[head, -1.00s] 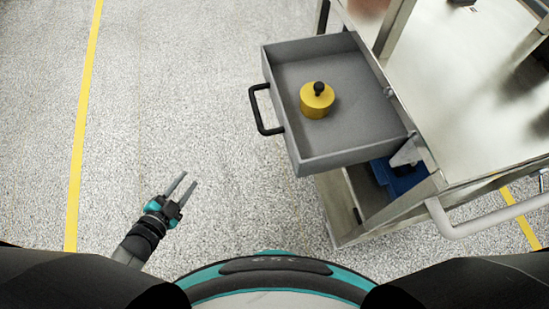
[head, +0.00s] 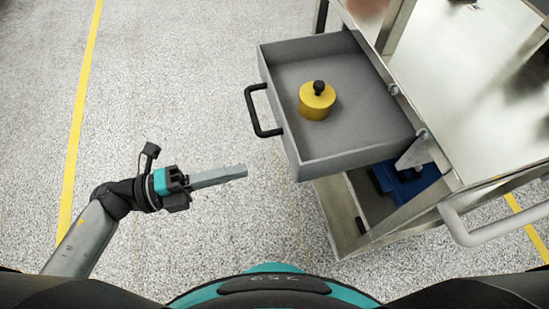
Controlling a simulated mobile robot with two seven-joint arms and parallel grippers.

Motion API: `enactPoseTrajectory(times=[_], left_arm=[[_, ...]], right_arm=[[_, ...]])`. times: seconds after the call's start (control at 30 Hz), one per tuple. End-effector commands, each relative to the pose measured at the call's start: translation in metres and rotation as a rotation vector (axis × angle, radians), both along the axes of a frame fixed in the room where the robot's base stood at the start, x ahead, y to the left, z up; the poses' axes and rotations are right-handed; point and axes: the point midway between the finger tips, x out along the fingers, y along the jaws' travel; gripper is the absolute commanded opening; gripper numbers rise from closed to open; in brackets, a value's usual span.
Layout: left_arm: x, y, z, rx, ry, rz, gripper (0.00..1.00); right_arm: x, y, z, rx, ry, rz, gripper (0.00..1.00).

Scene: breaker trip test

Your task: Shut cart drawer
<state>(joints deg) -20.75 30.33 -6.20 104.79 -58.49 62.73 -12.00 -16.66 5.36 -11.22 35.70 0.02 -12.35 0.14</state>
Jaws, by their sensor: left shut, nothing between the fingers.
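The cart drawer (head: 345,157) is grey and pulled out from the cart toward the left. Its black handle (head: 254,112) is on the drawer's left front face. A yellow cylinder with a black knob (head: 317,101) stands inside the drawer. My left gripper (head: 245,171) is shut and empty, with its fingers pointing right. It is below and a little left of the handle and touches neither handle nor drawer. My right gripper is not in view.
The metal cart (head: 455,90) stands at the right, with a white push handle (head: 500,222) at its near side. A blue object (head: 405,180) lies on a lower shelf. Speckled floor left of the drawer is clear, with a yellow line (head: 80,120).

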Motion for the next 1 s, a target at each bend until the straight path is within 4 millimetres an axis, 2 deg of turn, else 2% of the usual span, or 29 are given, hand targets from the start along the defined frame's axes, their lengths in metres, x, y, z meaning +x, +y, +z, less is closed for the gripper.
enactPoseTrajectory(times=[0.03,0.2,0.4,0.57,1.0], left_arm=[[0.003,-0.012,0.001,-0.005,-0.003,0.000,0.00],[0.013,-0.045,0.001,-0.005,-0.002,0.001,0.00],[0.019,-0.069,0.001,-0.003,-0.001,0.003,0.00],[0.021,-0.076,0.000,-0.002,0.001,0.002,0.00],[0.022,-0.079,0.000,-0.001,0.001,0.002,0.00]], right_arm=[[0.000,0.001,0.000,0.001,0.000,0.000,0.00],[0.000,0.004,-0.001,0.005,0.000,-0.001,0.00],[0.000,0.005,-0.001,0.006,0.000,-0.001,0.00],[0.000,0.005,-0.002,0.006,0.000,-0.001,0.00],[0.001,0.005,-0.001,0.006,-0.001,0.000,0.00]])
